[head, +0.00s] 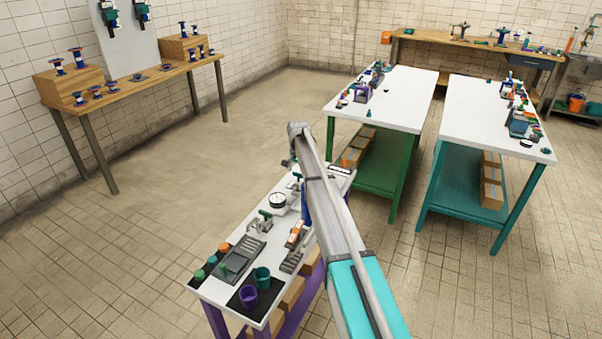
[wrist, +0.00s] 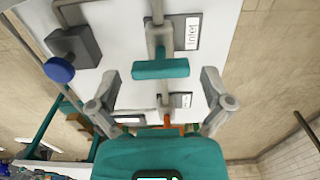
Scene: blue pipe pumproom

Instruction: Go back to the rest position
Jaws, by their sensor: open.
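My gripper (wrist: 159,82) shows in the wrist view with its two grey fingers spread wide apart. A teal T-shaped handle (wrist: 160,69) on a grey stem appears between the fingertips, with a visible gap on each side and no finger touching it. Behind it is a white panel (wrist: 120,50) with a label reading "Inlet" (wrist: 193,32). In the head view my arm reaches from the bottom right over the narrow white table (head: 208,292) with purple legs. The gripper's fingers are hidden there behind the arm.
White tables with green legs (head: 400,100) and teal legs (head: 480,110) stand right. A wooden bench (head: 135,88) lines the left wall. Floor between bench and narrow table is clear.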

